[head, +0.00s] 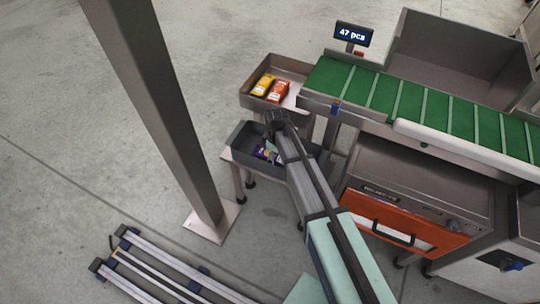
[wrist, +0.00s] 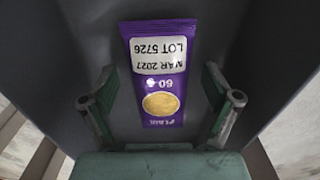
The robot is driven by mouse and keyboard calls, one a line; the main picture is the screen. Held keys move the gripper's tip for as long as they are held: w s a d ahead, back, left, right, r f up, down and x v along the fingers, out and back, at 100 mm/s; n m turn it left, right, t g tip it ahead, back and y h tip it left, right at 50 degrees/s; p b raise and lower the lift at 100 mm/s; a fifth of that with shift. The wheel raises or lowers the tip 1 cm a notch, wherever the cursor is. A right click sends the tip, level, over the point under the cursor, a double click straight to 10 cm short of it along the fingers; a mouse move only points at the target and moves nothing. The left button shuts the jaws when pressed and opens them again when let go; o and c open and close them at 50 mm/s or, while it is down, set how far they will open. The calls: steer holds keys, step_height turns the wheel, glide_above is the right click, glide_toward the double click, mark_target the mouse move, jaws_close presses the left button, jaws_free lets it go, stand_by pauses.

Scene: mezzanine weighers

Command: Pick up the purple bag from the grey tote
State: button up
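The purple bag (wrist: 160,70) lies in the grey tote (wrist: 85,50), label up, with a white date panel and a yellow round picture. In the head view the dark grey tote (head: 238,139) stands on a small stand, and part of the purple bag (head: 260,152) shows inside it. My gripper (wrist: 162,103) is open and empty over the tote, one finger to each side of the bag's lower half. No finger visibly touches the bag. Their height above it is hard to tell. My arm hides the tote's right part in the head view (head: 271,153).
A steel tray (head: 290,67) with a yellow bag (head: 263,85) and a red-orange bag (head: 278,91) stands behind the tote. A green conveyor (head: 400,98) and an orange-fronted cabinet (head: 400,225) are on the right. A steel post (head: 165,110) stands left; open floor lies beyond.

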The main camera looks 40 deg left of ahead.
steer(key=c, duration=0.9)
steer(key=shift+r, duration=0.15)
